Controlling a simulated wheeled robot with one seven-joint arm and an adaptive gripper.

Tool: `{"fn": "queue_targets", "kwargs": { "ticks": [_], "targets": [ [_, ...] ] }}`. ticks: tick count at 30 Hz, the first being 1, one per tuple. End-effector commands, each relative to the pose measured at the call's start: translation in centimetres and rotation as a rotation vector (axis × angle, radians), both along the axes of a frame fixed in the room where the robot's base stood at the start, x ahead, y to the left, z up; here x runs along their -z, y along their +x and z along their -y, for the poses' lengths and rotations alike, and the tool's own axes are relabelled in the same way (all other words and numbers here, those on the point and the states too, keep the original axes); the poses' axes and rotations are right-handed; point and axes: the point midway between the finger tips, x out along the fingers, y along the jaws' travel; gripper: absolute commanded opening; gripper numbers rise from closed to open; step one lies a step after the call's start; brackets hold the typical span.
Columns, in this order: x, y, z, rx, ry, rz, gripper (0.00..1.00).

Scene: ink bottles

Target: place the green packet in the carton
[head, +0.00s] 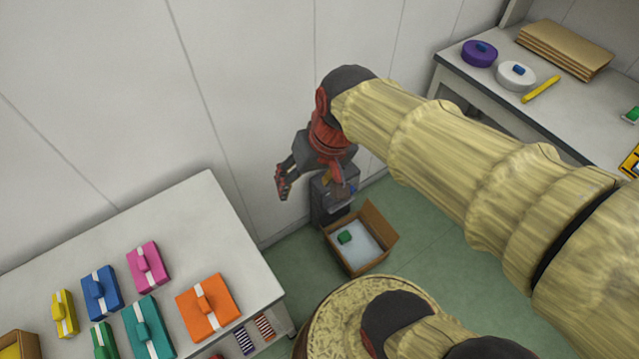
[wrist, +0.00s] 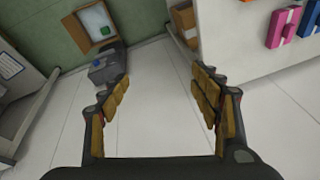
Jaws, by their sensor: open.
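A green packet with a pale band (head: 104,341) lies on the white table at lower left in the head view, partly cut by the bottom edge. The open carton (head: 381,223) stands on the floor and has a white inside. A small green block (head: 345,237) lies in it; I cannot tell whether it is a packet. The carton (wrist: 72,27) and the block (wrist: 106,31) also show at the upper left in the wrist view. My gripper (head: 312,187) is open and empty, above and left of the carton in the head view. Its fingers (wrist: 160,80) are wide apart.
The white table (head: 205,215) also holds yellow, blue, pink, teal and orange packets. A grey machine (head: 329,197) stands beside the carton against the wall. Floor around the carton is partly clear.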

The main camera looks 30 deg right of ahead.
Motion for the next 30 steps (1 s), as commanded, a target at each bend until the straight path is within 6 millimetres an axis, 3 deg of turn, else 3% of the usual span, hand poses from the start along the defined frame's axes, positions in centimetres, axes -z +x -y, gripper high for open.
{"fn": "queue_targets", "kwargs": {
  "ticks": [3,9,23,30],
  "targets": [
    [-1.9,-2.0,-0.1,-0.072,-0.078,0.092,0.63],
    [-3.6,-4.1,0.2,-0.142,-0.166,0.189,0.63],
    [-4.1,-4.6,0.4,-0.16,-0.19,0.214,0.63],
    [-6.9,-4.6,0.4,-0.159,-0.188,0.214,0.63]
  ]
}}
